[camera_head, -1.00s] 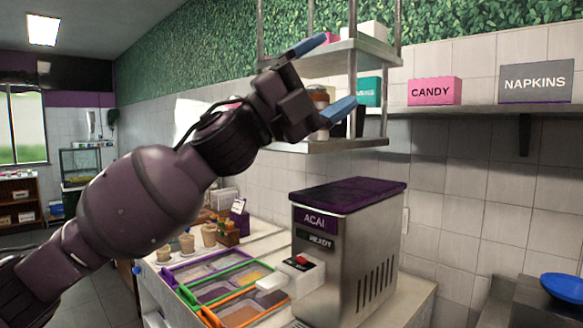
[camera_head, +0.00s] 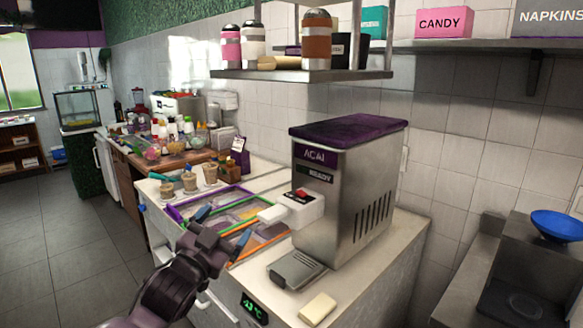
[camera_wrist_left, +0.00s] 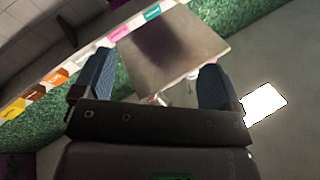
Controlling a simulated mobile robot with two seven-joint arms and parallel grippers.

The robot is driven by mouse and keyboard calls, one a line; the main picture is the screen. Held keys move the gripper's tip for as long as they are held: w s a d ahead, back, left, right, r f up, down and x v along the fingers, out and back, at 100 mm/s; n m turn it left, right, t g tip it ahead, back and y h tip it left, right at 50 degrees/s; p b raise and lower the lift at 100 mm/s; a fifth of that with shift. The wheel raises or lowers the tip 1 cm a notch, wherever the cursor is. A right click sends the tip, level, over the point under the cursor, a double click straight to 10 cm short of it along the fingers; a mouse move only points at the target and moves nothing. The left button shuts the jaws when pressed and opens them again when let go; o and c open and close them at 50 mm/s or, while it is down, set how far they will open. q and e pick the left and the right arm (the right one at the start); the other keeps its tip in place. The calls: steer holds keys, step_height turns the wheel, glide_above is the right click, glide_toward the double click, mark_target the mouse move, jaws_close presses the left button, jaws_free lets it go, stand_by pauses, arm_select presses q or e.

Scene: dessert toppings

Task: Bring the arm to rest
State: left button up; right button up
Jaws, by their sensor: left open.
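My left gripper (camera_head: 223,228) is low in the head view, in front of the topping trays. Its two blue fingers stand apart with nothing between them. The left wrist view shows the same open, empty fingers (camera_wrist_left: 155,88). My left arm comes in from the bottom edge of the head view. The gripper overlaps the topping trays (camera_head: 252,262) in the picture, and whether it touches them I cannot tell. My right gripper is not in view.
The acai machine (camera_head: 343,200) stands right of the trays, with a grey scoop-like tray (camera_head: 297,268) before it. Filled cups (camera_head: 210,174) stand behind the trays. A steel shelf (camera_head: 300,76) with tumblers (camera_head: 317,42) hangs above. The floor (camera_head: 60,250) at left is clear.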

arm_select(q)
steer(key=s+a+f+n+g+y, duration=0.25)
steer(key=s+a+f, duration=0.3)
steer(key=f, duration=0.55)
steer(key=s+a+f+n+g+y, duration=0.1)
steer(key=s+a+f+n+y, duration=0.4)
steer(key=f, duration=0.6)
steer(key=s+a+f+g, duration=0.1)
steer(key=s+f+g, duration=0.1)
steer(key=s+f, duration=0.5)
steer(key=s+a+f+n+g, duration=0.1)
steer(key=s+a+f, duration=0.1)
steer(key=s+f, duration=0.5)
steer(key=s, duration=0.5)
steer(key=shift+a+f+g, duration=0.15)
steer(key=shift+a+g, duration=0.1)
steer(key=shift+g, duration=0.1)
